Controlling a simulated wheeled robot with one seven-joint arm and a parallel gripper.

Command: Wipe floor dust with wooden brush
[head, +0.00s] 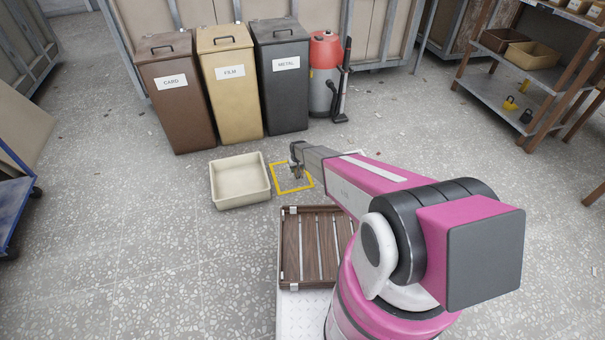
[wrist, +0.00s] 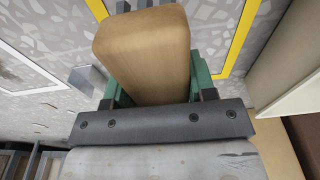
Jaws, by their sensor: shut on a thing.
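My gripper (wrist: 155,85) has its green fingers shut on the wooden brush (wrist: 145,55), a tan block that fills the upper middle of the wrist view. In the head view my gripper (head: 297,172) is low over the floor by a yellow-outlined square (head: 277,185), and the arm hides part of that square. The brush is too small and covered to make out there. I cannot tell if it touches the floor. Dust is not clearly distinguishable from the speckled floor; a few small bits lie scattered around.
A cream tub (head: 240,202) stands just left of the yellow square. Brown CARD (head: 177,110), tan FILM (head: 232,100) and grey METAL (head: 285,95) bins and a red-topped vacuum (head: 323,75) stand behind. A grey block (wrist: 88,78) shows in the wrist view.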

